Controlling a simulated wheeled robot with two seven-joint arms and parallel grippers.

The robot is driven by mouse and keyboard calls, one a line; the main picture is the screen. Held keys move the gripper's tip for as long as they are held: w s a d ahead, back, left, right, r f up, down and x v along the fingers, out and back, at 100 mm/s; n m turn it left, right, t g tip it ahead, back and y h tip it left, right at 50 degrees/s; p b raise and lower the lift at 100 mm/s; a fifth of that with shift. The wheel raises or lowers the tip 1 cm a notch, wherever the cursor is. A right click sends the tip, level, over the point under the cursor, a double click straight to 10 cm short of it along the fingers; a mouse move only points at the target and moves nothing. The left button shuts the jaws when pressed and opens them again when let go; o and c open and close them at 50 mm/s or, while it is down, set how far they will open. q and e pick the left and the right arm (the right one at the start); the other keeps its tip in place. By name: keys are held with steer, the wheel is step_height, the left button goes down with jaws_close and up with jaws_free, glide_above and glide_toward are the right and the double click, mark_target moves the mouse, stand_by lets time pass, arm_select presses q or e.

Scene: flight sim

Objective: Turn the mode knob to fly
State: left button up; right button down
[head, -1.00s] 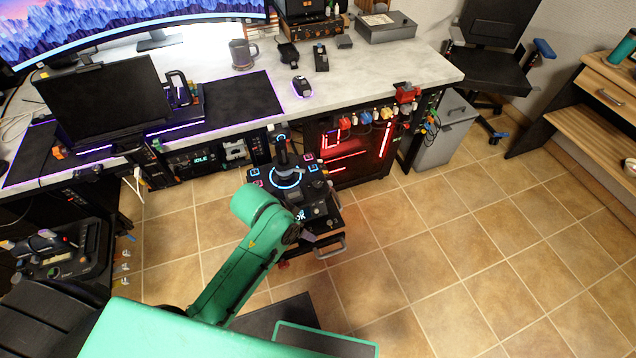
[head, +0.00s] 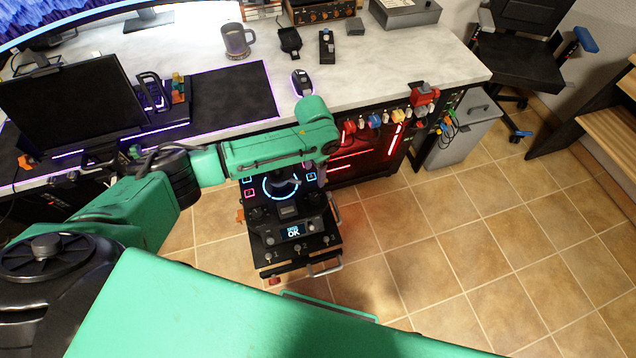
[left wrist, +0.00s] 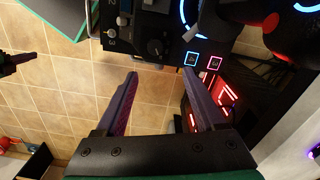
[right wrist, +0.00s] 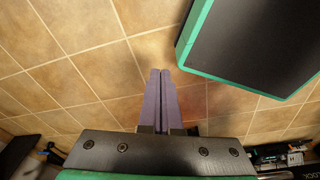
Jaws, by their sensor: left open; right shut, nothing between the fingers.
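My right gripper (right wrist: 160,72) is shut and empty over the tiled floor.
A joystick beside the blue ring shows at the top right of the left wrist view. The desk (head: 400,60) behind carries a mug (head: 237,40) and a mouse (head: 302,83). A grey bin (head: 465,130) stands at the right. The tiled floor (head: 430,240) right of the panel is clear.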

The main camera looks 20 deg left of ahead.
mark_target(314, 197)
arm_select(q)
steer(key=f, duration=0.2)
steer(key=s+f, duration=0.1)
steer(key=f, duration=0.1)
steer(key=s+f+b, duration=0.1)
steer(key=f, duration=0.1)
steer(key=shift+f, duration=0.15)
steer(key=f, duration=0.2)
steer(key=shift+w+f+b, duration=0.3)
step_height(314, 197, down, 4)
steer(key=shift+r+b, duration=0.2)
steer(key=shift+b, duration=0.25)
steer(key=shift+w, duration=0.1)
steer(key=c, duration=0.4)
jaws_close()
arm_select(e)
steer(key=shift+g, duration=0.3)
steer(key=s+f, duration=0.1)
steer(key=s, duration=0.2)
steer(key=s+f, duration=0.1)
steer(key=shift+s+d+f, duration=0.25)
steer(key=shift+d+f, duration=0.05)
steer(key=shift+f, duration=0.05)
